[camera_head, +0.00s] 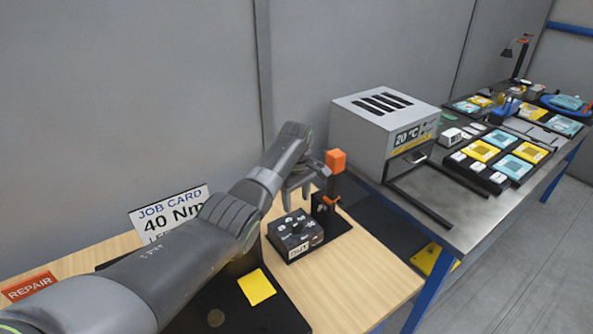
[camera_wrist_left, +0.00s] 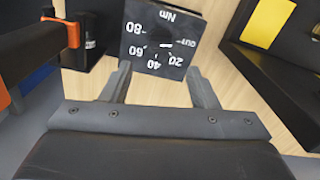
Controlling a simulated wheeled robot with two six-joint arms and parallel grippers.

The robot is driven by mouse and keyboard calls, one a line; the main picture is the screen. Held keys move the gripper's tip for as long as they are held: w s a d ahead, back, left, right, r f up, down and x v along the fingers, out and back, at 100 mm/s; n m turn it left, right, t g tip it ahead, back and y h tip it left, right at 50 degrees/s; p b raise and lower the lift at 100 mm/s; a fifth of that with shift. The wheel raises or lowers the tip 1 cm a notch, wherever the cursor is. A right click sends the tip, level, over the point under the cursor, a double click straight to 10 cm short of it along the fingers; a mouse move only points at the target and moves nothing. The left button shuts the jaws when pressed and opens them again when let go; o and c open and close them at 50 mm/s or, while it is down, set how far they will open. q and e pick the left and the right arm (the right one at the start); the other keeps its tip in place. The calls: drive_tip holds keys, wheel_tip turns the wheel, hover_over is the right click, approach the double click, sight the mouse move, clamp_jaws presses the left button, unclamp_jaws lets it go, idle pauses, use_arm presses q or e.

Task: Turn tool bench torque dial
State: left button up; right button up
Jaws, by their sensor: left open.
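The torque dial unit (camera_head: 296,236) is a small dark box on the wooden bench, with white numbers on its top. In the left wrist view the dial unit (camera_wrist_left: 160,40) appears upside down, marked Nm with 20, 40, 60, 80 and OUT. A small white mark shows near its middle; I cannot tell its exact setting. My left gripper (camera_head: 297,197) hangs above and just behind the unit, fingers pointing down. In the left wrist view its two fingers (camera_wrist_left: 159,70) are spread with nothing between them, apart from the dial. My right gripper is not in view.
A job card (camera_head: 170,213) reading 40 Nm stands behind my left arm. An orange-topped tool (camera_head: 335,161) stands upright close right of the gripper. A yellow square (camera_head: 256,286) lies on a black mat. A grey oven (camera_head: 378,128) stands on the metal table at right.

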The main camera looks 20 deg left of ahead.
use_arm(q)
wheel_tip(320, 180, up, 9)
drive_tip(key=b, duration=0.2)
drive_tip(key=shift+f, duration=0.1)
idle(0.4)
